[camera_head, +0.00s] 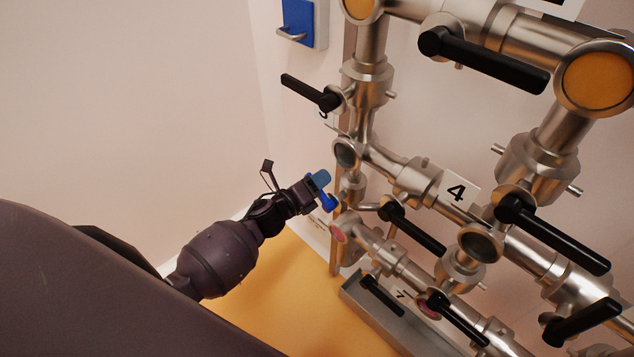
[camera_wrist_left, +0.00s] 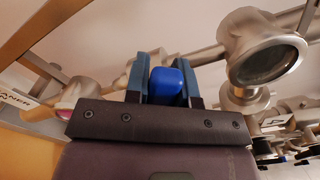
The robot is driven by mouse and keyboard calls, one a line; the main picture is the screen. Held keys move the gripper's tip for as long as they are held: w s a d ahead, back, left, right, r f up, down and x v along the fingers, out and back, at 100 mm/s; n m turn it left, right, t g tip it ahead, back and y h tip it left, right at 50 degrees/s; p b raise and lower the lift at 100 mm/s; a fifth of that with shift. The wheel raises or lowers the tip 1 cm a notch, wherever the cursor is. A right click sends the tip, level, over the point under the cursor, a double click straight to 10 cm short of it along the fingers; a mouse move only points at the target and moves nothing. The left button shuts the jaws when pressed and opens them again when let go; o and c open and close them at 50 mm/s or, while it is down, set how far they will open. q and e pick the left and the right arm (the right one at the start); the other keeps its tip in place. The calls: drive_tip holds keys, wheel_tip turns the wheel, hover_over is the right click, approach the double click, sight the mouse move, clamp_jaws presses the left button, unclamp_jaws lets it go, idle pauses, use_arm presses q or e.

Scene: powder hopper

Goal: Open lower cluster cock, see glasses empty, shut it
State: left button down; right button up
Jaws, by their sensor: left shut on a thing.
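My left gripper (camera_head: 324,190) is shut on a blue cock handle (camera_head: 329,203), beside a steel pipe between a dark sight glass (camera_head: 345,153) and a pink sight glass (camera_head: 338,232). In the left wrist view the blue handle (camera_wrist_left: 167,86) sits between the two fingers (camera_wrist_left: 165,80). A dark, clear-looking glass (camera_wrist_left: 268,62) is right of them, and a pink-tinted glass (camera_wrist_left: 66,114) is at the left. Lower right in the head view are another dark glass (camera_head: 480,243) and another pink one (camera_head: 430,306). The valve body behind the handle is partly hidden. My right gripper is not in view.
Black lever handles (camera_head: 415,228) stick out from the pipes on the right, close to my left gripper. Upper glasses (camera_head: 598,80) look orange. A label reads 4 (camera_head: 456,192). A steel tray (camera_head: 385,320) lies below. The space at the left is open, with yellow floor (camera_head: 290,300).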

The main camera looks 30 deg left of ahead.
use_arm(q)
drive_tip(key=s+d+r+m, duration=0.2)
drive_tip(key=d+m, duration=0.3)
drive_tip(key=m, duration=0.7)
drive_tip(key=shift+d+r, duration=0.25)
drive_tip(key=shift+r, duration=0.05)
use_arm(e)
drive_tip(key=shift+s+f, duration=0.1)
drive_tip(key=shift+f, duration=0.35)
use_arm(q)
drive_tip(key=shift+d, duration=0.1)
drive_tip(key=shift+d, duration=0.1)
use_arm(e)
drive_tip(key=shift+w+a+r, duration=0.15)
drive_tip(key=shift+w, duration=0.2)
use_arm(q)
drive_tip(key=c, duration=1.3)
unclamp_jaws()
drive_tip(key=o, duration=0.3)
drive_tip(key=shift+d, duration=0.2)
drive_tip(key=shift+o, duration=0.2)
drive_tip(key=shift+a, duration=0.1)
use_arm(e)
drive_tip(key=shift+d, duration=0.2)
use_arm(q)
drive_tip(key=shift+r, duration=0.1)
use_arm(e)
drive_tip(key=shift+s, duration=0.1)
